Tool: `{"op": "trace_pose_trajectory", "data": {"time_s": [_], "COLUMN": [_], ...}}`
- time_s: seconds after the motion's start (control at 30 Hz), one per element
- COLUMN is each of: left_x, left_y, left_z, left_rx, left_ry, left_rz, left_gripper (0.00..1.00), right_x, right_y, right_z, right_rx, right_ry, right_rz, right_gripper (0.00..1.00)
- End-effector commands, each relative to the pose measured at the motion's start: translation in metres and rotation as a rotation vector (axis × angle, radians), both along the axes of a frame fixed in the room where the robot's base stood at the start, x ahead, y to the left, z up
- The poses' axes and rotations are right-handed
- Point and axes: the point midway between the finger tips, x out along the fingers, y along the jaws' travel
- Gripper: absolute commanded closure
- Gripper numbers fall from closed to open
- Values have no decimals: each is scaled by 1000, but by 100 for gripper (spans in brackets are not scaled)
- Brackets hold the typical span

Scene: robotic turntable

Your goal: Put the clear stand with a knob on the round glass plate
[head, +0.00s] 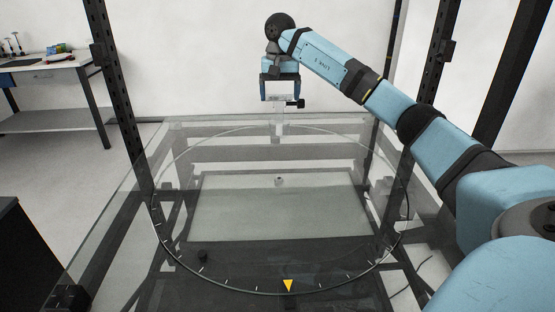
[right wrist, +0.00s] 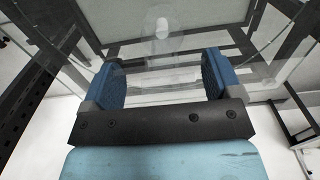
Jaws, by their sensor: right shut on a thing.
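The clear stand (head: 279,122) hangs under my right gripper (head: 280,94) in the head view, above the far part of the round glass plate. It is transparent and narrows downward. The round glass plate (head: 250,272) is a large clear disc with a dark rim, white tick marks and a yellow triangle at the near edge. Contact between stand and plate is unclear. My left gripper is out of view.
A glass table top (head: 110,235) surrounds the plate, with dark upright posts (head: 118,90) at left and right. A small dark knob (head: 203,256) shows near the plate's front left. A workbench (head: 60,68) stands at the far left. The plate's middle looks clear.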

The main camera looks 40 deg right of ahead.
Motion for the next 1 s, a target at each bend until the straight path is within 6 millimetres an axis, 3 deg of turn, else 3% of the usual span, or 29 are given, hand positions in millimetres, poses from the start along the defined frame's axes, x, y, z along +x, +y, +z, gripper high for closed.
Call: {"op": "trace_pose_trajectory", "data": {"time_s": [0.03, 0.2, 0.4, 0.67, 0.9, 1.0], "left_x": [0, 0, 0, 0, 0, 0], "left_y": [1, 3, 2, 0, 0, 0], "left_z": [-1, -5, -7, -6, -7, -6], "left_rx": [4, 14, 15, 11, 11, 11], "left_ry": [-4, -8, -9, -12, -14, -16], "left_rz": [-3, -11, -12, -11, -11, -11], "left_gripper": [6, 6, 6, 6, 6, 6], "right_x": [-1, -1, -1, 0, -1, 0], "right_y": [0, 0, 0, 0, 0, 0], "right_z": [-18, -63, -105, -125, -160, -162], "right_rx": [-2, -1, -1, -1, -2, -1], "right_ry": [6, 5, 2, 0, 1, -2], "right_rz": [0, 1, 0, -1, 0, 0], "right_gripper": [66, 66, 66, 66, 66, 66]}}
